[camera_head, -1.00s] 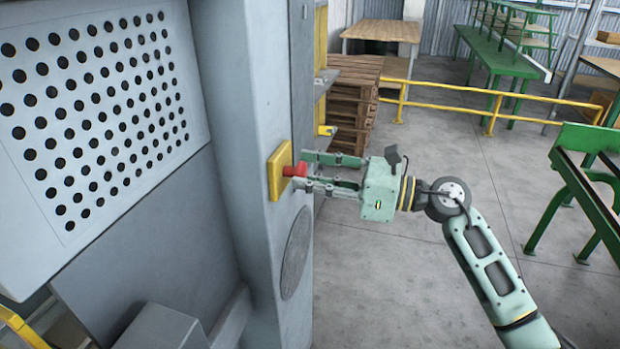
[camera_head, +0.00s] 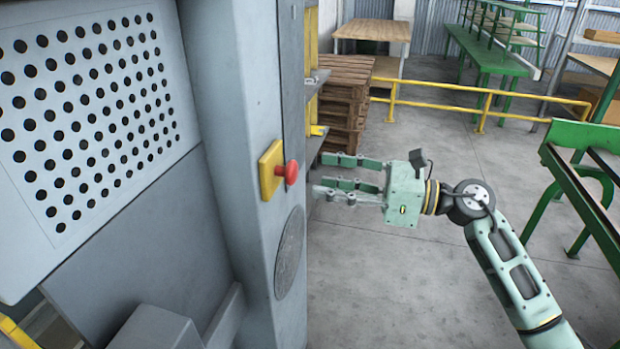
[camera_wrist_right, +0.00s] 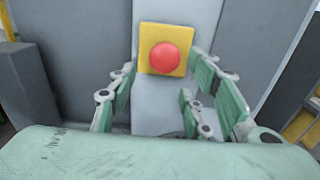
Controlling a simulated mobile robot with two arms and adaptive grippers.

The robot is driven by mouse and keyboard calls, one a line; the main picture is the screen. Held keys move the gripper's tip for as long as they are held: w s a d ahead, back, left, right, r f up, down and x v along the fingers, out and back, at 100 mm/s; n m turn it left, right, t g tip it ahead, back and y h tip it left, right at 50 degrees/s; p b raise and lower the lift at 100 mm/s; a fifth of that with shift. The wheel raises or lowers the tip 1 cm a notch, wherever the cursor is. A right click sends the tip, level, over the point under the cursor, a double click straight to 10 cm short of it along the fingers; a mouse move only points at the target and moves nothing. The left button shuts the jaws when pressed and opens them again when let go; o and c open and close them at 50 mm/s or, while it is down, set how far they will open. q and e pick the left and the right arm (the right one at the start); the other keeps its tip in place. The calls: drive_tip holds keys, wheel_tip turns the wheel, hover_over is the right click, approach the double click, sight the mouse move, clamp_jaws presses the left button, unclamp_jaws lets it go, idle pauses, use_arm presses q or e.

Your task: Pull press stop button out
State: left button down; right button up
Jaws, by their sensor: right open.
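The red stop button (camera_head: 291,172) stands out from its yellow square plate (camera_head: 270,170) on the side of the grey machine column. In the right wrist view the red button (camera_wrist_right: 165,58) shows face-on on the yellow plate (camera_wrist_right: 148,38), beyond the fingers. My right gripper (camera_head: 318,175) is open and empty, with its fingers pointing left at the button. A gap shows between its fingertips and the button in the head view. In the right wrist view the open fingers (camera_wrist_right: 168,88) stand on either side, below the button. My left gripper is not in view.
The grey machine (camera_head: 235,100) with a perforated panel (camera_head: 90,110) fills the left. Wooden pallets (camera_head: 345,105), a yellow railing (camera_head: 440,103) and green benches (camera_head: 490,60) stand behind. A green frame (camera_head: 590,180) is at right. The floor (camera_head: 380,270) below my right arm is clear.

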drive_tip(key=v, duration=0.7)
drive_tip(key=shift+a, duration=0.1)
